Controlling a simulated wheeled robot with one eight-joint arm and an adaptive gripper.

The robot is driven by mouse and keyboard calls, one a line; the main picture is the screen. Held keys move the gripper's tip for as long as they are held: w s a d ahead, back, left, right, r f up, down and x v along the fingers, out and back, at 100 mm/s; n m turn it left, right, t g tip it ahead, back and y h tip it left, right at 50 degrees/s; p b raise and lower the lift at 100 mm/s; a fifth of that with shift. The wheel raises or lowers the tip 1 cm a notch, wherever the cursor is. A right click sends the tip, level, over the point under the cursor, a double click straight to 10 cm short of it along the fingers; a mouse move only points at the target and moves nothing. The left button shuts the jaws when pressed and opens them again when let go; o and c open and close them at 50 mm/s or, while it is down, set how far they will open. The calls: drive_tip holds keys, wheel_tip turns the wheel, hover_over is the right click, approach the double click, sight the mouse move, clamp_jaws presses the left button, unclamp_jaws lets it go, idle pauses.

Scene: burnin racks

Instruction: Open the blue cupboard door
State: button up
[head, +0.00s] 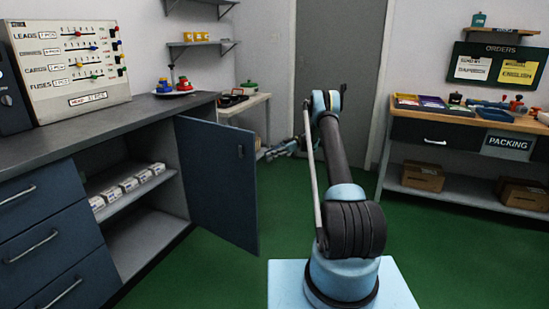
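The blue cupboard door (218,182) stands swung well out from the cupboard under the dark counter on the left. Its dark handle (241,152) shows near the upper right of the door face. Inside the open cupboard (150,232), a shelf holds a row of small white boxes (122,189). My gripper (268,154) is just past the door's free edge, at the end of my arm, which reaches away from me. It is small and partly hidden, so I cannot tell whether it touches the door or how its fingers stand.
Blue drawers (48,245) are at the left front. A panel with sliders (75,62) stands on the counter. A low side table (243,104) is behind the door. A packing bench (465,125) stands at the right. Green floor (225,278) is clear between them.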

drive_tip(key=shift+w, duration=0.25)
drive_tip(key=shift+d, duration=0.15)
